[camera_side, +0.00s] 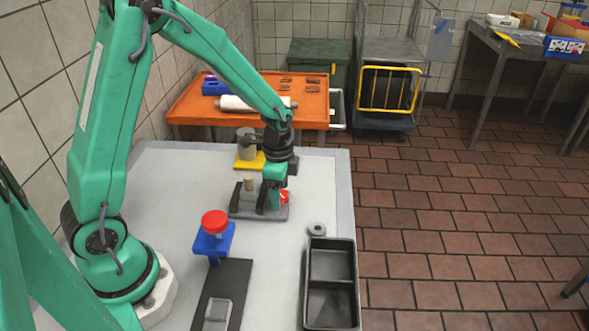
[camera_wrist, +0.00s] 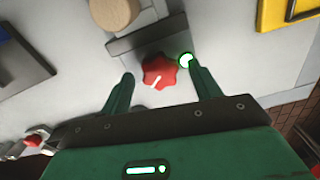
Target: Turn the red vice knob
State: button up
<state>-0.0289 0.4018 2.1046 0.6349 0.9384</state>
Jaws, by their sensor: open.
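The red vice knob (camera_wrist: 159,72) is lobed with a white mark, and it shows in the wrist view at the front of the grey vice (camera_wrist: 150,38). In the side view the knob (camera_side: 284,197) is partly hidden by my gripper (camera_side: 274,199). A round wooden piece (camera_side: 248,184) stands upright at the vice (camera_side: 245,211); its top (camera_wrist: 113,12) also shows in the wrist view. My gripper (camera_wrist: 160,76) is open, with one green finger on each side of the knob. Gaps show between fingers and knob; I cannot tell whether the tips reach its depth.
A blue stand with a red top (camera_side: 214,222) is in front of the vice, near a dark plate (camera_side: 236,285). A black two-part tray (camera_side: 317,243) and a small grey ring (camera_side: 317,229) are at right. A yellow-based fixture (camera_side: 249,161) stands behind the vice. A round green-ringed light (camera_wrist: 186,61) is by the right finger.

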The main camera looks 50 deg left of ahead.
jog(key=shift+r, duration=3.95)
jog(key=s+d+r+n+t, duration=0.1)
jog(key=s+r+n+t, duration=0.4)
jog(key=s+r+n, duration=0.5)
jog(key=s+r, duration=0.3)
jog(key=s, duration=0.3)
jog(key=shift+r+t, duration=0.3)
